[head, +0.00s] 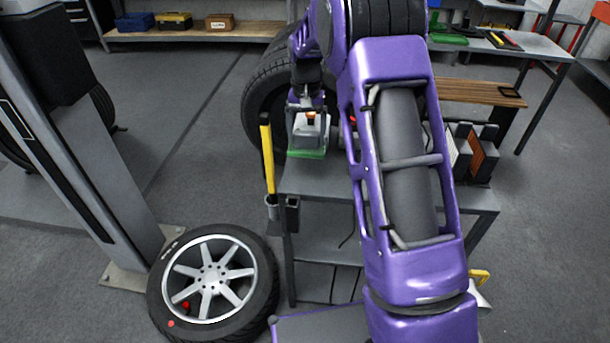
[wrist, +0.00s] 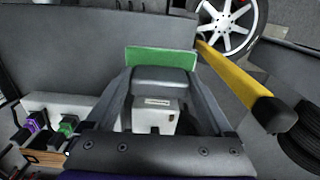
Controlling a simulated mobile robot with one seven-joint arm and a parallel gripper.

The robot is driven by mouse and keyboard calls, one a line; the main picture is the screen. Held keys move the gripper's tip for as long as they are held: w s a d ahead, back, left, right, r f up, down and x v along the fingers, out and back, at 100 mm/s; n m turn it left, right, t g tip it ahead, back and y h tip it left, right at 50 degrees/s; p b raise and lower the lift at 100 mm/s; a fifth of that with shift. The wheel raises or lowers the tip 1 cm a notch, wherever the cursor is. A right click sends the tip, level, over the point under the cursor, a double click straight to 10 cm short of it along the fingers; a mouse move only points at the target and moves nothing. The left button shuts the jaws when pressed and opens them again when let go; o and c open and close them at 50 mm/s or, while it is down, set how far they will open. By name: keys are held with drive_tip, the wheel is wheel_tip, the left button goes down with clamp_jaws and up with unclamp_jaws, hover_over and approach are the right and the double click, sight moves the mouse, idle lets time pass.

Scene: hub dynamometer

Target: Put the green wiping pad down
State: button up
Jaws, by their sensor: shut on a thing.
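The green wiping pad (head: 306,154) is at the left end of the grey table (head: 322,182) in the head view, its flat green face level. In the wrist view the green pad (wrist: 160,60) shows past the fingertips, with a grey-white body above it. My gripper (head: 308,136) is shut on the pad's body, one finger on each side; the fingers also show in the wrist view (wrist: 163,85). The pad is over or on the tabletop near its far left corner; I cannot tell whether it touches.
A yellow-handled tool (head: 268,158) stands upright at the table's left edge, close to the pad. A wheel (head: 213,283) lies on the floor at front left, and a large tyre (head: 262,95) stands behind the table.

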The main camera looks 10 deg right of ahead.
drive_tip(key=shift+w+f, duration=0.2)
wheel_tip(320, 180, down, 9)
drive_tip(key=shift+f, duration=0.1)
drive_tip(key=shift+f, duration=0.1)
drive_tip(key=o, duration=1.3)
drive_tip(key=shift+c, duration=0.2)
wheel_tip(320, 180, up, 12)
drive_tip(key=shift+r, duration=0.15)
drive_tip(key=shift+w, duration=0.1)
